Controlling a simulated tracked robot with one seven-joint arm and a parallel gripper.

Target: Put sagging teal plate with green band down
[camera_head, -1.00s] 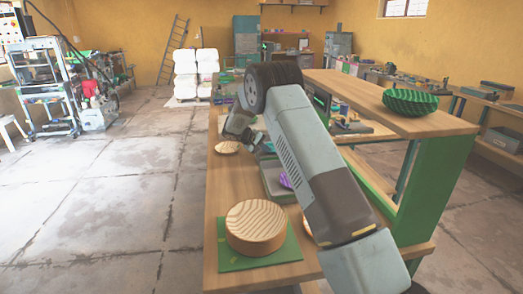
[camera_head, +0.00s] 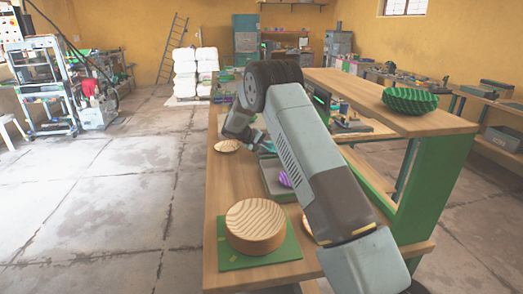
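My gripper (camera_head: 259,143) is at the far part of the wooden bench, just beyond a grey tray, and is small and partly hidden by my own arm. A small teal patch (camera_head: 266,147) shows at the end of my wrist. I cannot tell whether it is the sagging teal plate, and no green band can be made out. The fingers are too small to tell open from shut.
A grey tray (camera_head: 269,190) holds a purple thing (camera_head: 284,179). A thick round wooden block (camera_head: 255,222) stands on a green mat (camera_head: 232,261) at the near end. A pale round piece (camera_head: 227,146) lies farther back. A green ribbed bowl (camera_head: 410,101) sits on the upper shelf.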

